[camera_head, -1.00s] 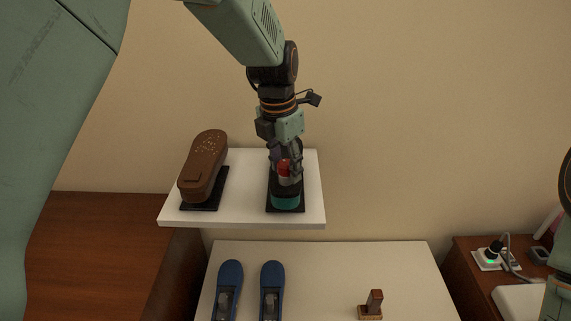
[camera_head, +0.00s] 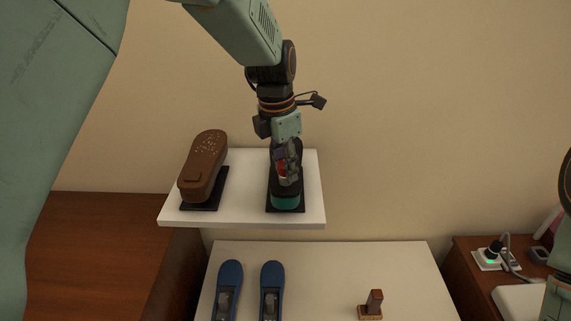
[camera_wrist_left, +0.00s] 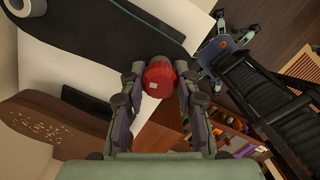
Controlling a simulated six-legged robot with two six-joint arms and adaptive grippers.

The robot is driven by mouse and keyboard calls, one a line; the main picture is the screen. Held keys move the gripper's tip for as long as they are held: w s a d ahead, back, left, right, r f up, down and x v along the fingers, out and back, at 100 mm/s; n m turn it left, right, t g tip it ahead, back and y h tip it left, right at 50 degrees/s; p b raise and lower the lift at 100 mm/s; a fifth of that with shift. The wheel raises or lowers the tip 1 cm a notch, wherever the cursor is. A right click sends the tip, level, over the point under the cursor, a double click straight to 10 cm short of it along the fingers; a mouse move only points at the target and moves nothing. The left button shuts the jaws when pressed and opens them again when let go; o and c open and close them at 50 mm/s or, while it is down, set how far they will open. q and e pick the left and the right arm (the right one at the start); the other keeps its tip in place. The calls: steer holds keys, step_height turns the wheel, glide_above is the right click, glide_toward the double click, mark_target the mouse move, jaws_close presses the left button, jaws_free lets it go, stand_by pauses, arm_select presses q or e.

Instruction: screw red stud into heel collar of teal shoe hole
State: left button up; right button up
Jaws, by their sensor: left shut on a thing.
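The teal shoe (camera_head: 286,201) stands sole up on a black stand on the white raised shelf; its dark sole also fills the top left of the left wrist view (camera_wrist_left: 90,32). My left gripper (camera_head: 285,176) is over the heel end, shut on the red stud (camera_wrist_left: 158,78). In the left wrist view the stud sits between both fingers, beside the dark sole's edge. The heel collar is hidden behind the stud and fingers, so I cannot tell how deep the stud sits. My right gripper is not in view.
A brown shoe (camera_head: 204,166) stands sole up on the left of the raised shelf (camera_head: 240,217). A power strip (camera_head: 491,261) lies at the right.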

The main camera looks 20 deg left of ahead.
arm_select(q)
steer(key=m, duration=0.3)
steer(key=o, duration=0.9)
steer(key=shift+r, duration=0.1)
steer(key=r, duration=0.4)
steer(key=a+r, duration=0.1)
steer(key=r, duration=0.6)
steer(key=shift+s+a+r, duration=0.15)
steer(key=shift+s+r, duration=0.2)
